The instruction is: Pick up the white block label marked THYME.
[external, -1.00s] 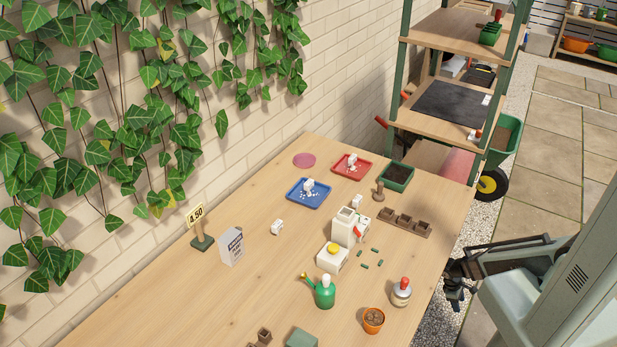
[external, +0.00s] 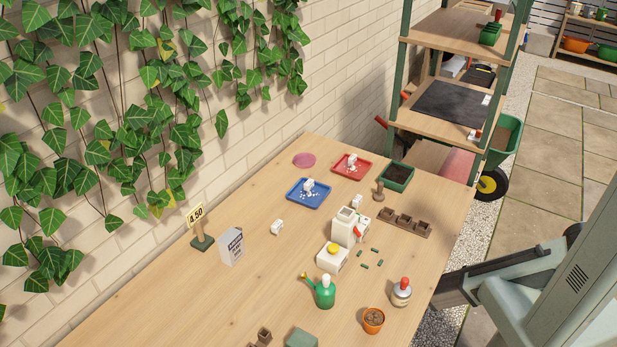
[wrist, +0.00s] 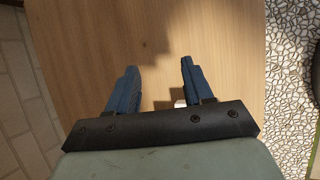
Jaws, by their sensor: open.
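Several small white blocks show in the external view. One stands alone on the table (external: 277,227), one stands by the white dispenser (external: 357,201), one is on the blue tray (external: 309,185) and one on the red tray (external: 352,159). Their lettering is too small to read, so I cannot tell which is THYME. In the wrist view my gripper (wrist: 158,70) is open, its two blue fingers apart with bare wood beyond them. A small white patch (wrist: 180,103) shows by the right finger's base, mostly hidden; I cannot tell what it is.
A white dispenser (external: 345,230), a yellow-topped white box (external: 332,257), a green watering can (external: 324,292), a red-topped bottle (external: 401,292) and a terracotta pot (external: 373,320) crowd the right side. A grey printed block (external: 231,246) stands left. The table's left-middle is clear.

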